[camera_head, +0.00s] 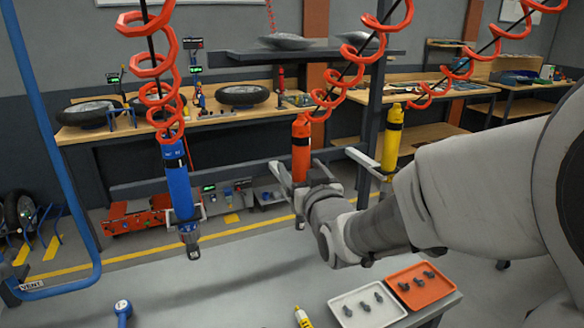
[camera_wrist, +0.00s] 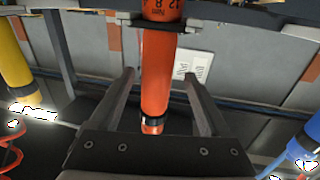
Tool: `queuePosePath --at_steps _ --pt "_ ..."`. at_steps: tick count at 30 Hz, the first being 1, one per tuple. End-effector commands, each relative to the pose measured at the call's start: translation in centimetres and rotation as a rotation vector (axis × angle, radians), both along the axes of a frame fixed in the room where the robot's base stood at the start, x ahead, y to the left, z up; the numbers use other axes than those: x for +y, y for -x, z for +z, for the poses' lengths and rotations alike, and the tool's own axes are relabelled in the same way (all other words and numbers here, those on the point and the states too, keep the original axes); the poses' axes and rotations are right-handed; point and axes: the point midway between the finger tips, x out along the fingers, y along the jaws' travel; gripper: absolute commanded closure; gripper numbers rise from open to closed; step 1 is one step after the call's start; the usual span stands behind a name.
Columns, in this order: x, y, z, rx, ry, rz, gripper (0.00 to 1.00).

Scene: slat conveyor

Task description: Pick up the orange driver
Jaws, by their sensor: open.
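The orange driver (camera_head: 301,143) hangs upright from a red coiled hose, between the blue and yellow drivers. In the wrist view the orange driver (camera_wrist: 156,75) runs down the middle, between the two fingers of my gripper (camera_wrist: 158,85). A dark band crosses its body near the top of that view. My gripper (camera_head: 290,178) is open, with a visible gap between each finger and the driver in the wrist view. In the head view the wrist and fingers hide part of the driver's lower half.
The blue driver (camera_head: 178,182) hangs to the left and the yellow driver (camera_head: 391,140) to the right, behind my arm. A white tray (camera_head: 343,322) and an orange tray (camera_head: 429,299) with dark parts lie on a surface below. Workbenches (camera_head: 225,118) stand behind.

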Motion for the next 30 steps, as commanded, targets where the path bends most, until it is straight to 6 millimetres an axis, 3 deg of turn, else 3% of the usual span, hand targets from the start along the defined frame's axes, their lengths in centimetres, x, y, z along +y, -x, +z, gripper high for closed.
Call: queuePosePath --at_steps 12,21,30 --pt "0.6 -4.5 0.1 0.001 -0.001 -0.001 0.2" --pt "0.7 -4.8 0.2 -0.001 0.0 -0.001 0.2" --pt "0.7 -4.8 0.1 0.0 0.0 -0.001 0.72"
